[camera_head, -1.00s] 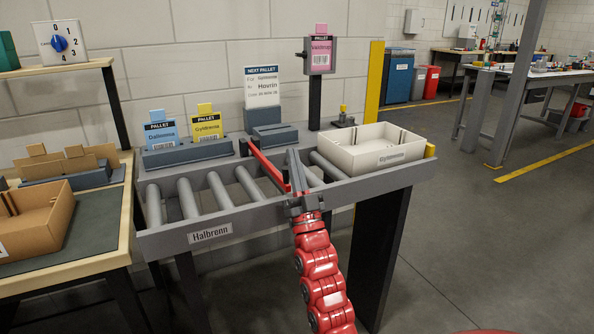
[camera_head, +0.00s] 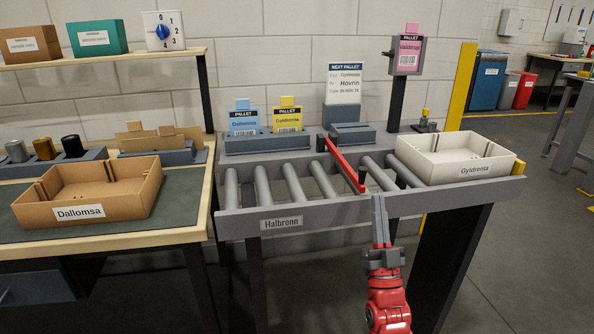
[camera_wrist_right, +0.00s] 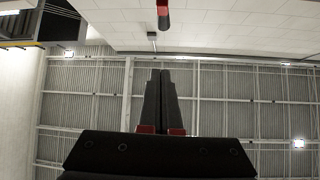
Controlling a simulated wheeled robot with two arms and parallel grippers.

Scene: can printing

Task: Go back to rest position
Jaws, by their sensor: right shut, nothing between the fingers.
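My right gripper (camera_head: 379,200) stands upright in front of the roller conveyor's front rail, its arm coming up from the bottom of the head view. Its two dark fingers lie together with nothing between them, as the right wrist view (camera_wrist_right: 165,80) also shows. The wrist view looks up at the ceiling. My left gripper is in neither view.
The roller conveyor (camera_head: 280,224) has a red bar (camera_head: 343,162) across it, close to my right gripper. A white tray (camera_head: 440,171) marked Gyldrenta sits at its right end. A brown tray (camera_head: 140,199) stands on the left bench. Floor at the right is clear.

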